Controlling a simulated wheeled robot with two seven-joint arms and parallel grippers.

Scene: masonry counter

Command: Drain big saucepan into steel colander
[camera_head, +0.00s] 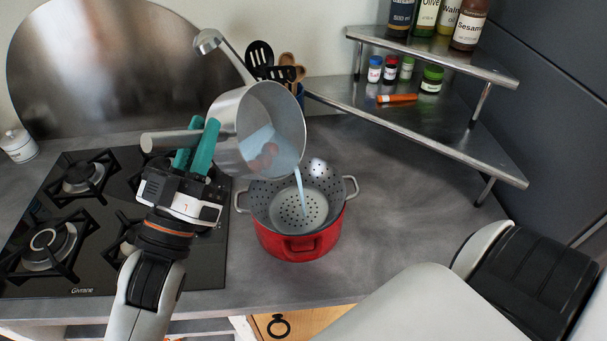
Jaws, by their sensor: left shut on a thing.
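My left gripper (201,150) is shut on the handle of the big saucepan (228,138), with its teal fingers around the handle. The saucepan is steel and held in the air, tipped toward the right. Inside it are pale blue liquid and a reddish-brown thing. A thin light stream (299,185) runs from its lip down into the steel colander (330,187). The perforated colander, with two side handles, sits in a red pot (300,246) on the counter. The saucepan hides part of the colander's back left rim. My right arm shows at the lower right; its gripper is out of view.
A black gas hob (205,275) is at the left. A ladle and utensils (287,73) stand behind the saucepan. A two-tier metal corner shelf (450,125) with bottles and jars is at the right. Grey counter (400,225) is clear right of the pot.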

